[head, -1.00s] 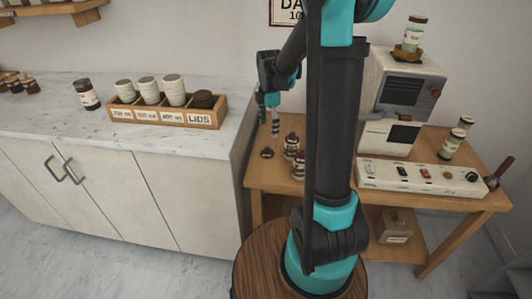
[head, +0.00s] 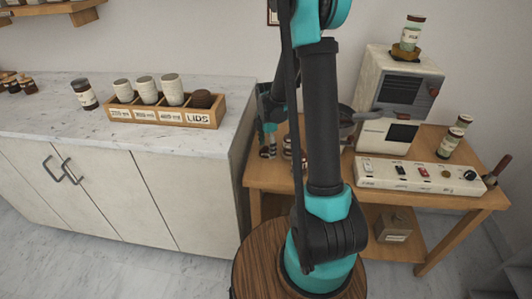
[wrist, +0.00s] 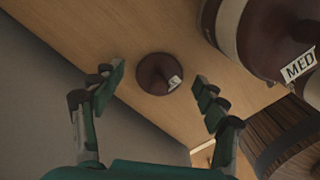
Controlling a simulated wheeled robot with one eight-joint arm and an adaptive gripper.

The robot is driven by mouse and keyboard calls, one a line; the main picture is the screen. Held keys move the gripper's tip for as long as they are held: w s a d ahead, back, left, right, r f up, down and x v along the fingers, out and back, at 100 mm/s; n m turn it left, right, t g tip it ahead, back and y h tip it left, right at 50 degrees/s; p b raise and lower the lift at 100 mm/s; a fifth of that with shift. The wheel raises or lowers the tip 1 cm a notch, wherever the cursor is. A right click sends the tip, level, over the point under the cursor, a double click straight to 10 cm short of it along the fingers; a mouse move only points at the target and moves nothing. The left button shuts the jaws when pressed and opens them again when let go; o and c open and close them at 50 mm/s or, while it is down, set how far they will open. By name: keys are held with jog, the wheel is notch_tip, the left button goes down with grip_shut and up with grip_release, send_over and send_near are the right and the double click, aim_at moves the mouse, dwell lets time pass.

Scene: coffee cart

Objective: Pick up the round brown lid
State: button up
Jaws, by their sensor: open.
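The round brown lid (wrist: 150,85) has a knob and a small white tag. It lies on the wooden table in the wrist view, between my fingertips as pictured and touching neither. My gripper (wrist: 159,78) is open and empty, pointing down over the lid. In the head view my gripper (head: 267,140) is low above the table's left end, by the cabinet. There the lid is hidden, or cannot be made out, behind my fingers.
Brown jars stand close to the lid; one labelled MED (wrist: 262,35) is at the upper right of the wrist view. A wooden container (wrist: 285,140) is at the lower right. The cabinet (head: 110,185) stands left of the wooden table (head: 262,178). A coffee machine (head: 395,95) stands behind.

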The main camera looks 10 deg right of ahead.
jog(key=shift+c, duration=0.5)
jog(key=c, duration=1)
jog(key=shift+c, duration=0.2)
